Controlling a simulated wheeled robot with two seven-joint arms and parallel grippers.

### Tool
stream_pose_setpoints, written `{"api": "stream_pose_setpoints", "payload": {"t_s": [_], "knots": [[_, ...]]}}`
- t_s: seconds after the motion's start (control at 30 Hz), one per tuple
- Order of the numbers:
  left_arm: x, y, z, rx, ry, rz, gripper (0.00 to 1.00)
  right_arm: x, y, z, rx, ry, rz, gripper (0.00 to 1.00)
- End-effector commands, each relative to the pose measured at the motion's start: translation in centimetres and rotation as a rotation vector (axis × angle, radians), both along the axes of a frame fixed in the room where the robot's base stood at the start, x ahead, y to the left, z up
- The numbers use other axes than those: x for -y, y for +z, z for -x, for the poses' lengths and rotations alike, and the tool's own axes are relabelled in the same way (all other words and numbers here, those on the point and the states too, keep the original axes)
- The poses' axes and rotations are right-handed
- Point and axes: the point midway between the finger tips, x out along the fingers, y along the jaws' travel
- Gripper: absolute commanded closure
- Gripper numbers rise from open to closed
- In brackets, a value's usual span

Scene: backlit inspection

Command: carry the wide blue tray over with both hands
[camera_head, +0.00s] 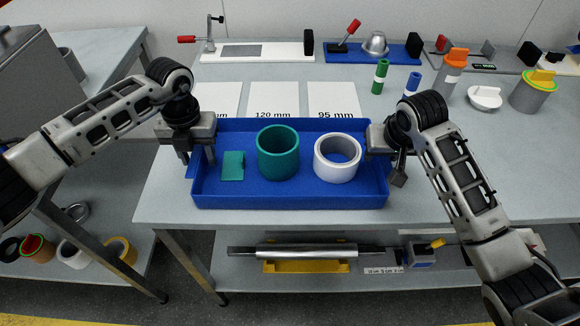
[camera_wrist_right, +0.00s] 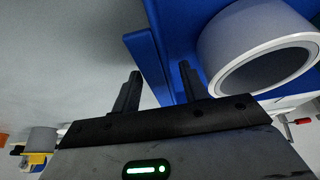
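The wide blue tray (camera_head: 290,201) lies on the grey worktop near its front edge. It holds a small green block (camera_head: 232,168), a green ring (camera_head: 278,168) and a white ring (camera_head: 322,172). My left gripper (camera_head: 197,155) is at the tray's left wall, fingers apart, one inside and one outside. My right gripper (camera_head: 391,165) is at the right wall. In the right wrist view its open fingers (camera_wrist_right: 160,92) stand either side of the blue wall (camera_wrist_right: 150,60), with a gap showing beside it. The white ring (camera_wrist_right: 255,45) is close by there.
Behind the tray lie white cards (camera_head: 333,100), one marked 95 mm. Fixtures (camera_head: 372,48) line the back. Green and blue cylinders (camera_head: 380,76), a white lid (camera_head: 485,97) and orange-topped parts (camera_head: 453,68) stand back right. A lower shelf (camera_head: 250,270) is below the front edge.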

Motion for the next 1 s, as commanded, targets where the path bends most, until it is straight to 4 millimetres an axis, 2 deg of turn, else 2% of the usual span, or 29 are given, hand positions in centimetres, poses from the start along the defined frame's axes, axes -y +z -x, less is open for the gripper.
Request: {"api": "stream_pose_setpoints", "payload": {"t_s": [0.13,0.23,0.5,0.7,0.87,1.0], "knots": [[0.0,0.6,-0.1,0.002,0.0,0.001,0.57,0.0,0.0,0.0,0.0,0.0,0.0,0.56],[0.0,1.9,-0.1,0.004,0.0,0.001,0.57,0.0,0.0,0.0,0.0,0.0,0.0,0.56],[0.0,7.6,-0.1,0.005,0.0,0.0,0.57,0.0,0.0,0.0,0.0,0.0,-0.001,0.56],[0.0,10.8,-0.1,0.002,0.001,0.0,0.57,0.0,0.0,0.0,0.0,0.0,-0.001,0.56],[0.0,11.9,0.0,0.001,0.001,-0.001,0.57,0.0,0.2,0.1,0.001,0.0,-0.001,0.56],[0.0,12.1,0.0,0.0,0.001,-0.001,0.57,-0.1,1.5,0.6,0.003,0.002,-0.001,0.56]]}}
